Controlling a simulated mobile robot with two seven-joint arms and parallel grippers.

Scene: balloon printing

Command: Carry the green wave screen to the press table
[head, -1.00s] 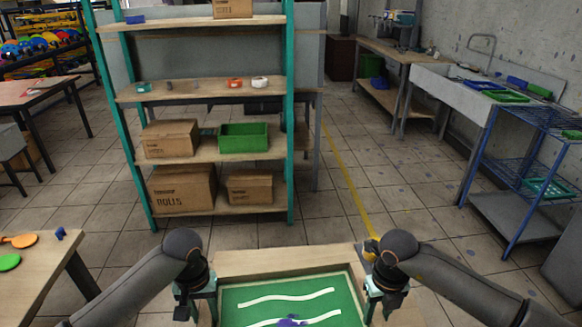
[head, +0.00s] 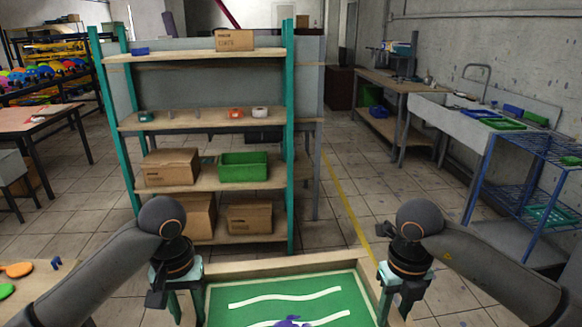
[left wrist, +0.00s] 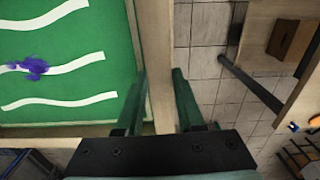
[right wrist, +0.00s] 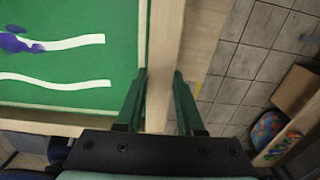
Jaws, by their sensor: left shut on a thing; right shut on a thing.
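The green wave screen (head: 290,283) is a green panel with white wavy lines, a purple smear and a pale wooden frame. It is at the bottom centre of the head view, between my grippers, with its near side cut off. My left gripper (head: 183,300) is shut on the left frame bar, which shows between its fingers in the left wrist view (left wrist: 158,70). My right gripper (head: 396,298) is shut on the right frame bar, seen in the right wrist view (right wrist: 163,60). I cannot pick out the press table.
A teal-post shelf (head: 291,140) with boxes and a green bin (head: 243,167) stands ahead. A wooden table (head: 38,290) is at the near left. A blue wire rack (head: 525,175) and sink (head: 455,95) stand at the right. Tiled floor is open between shelf and rack.

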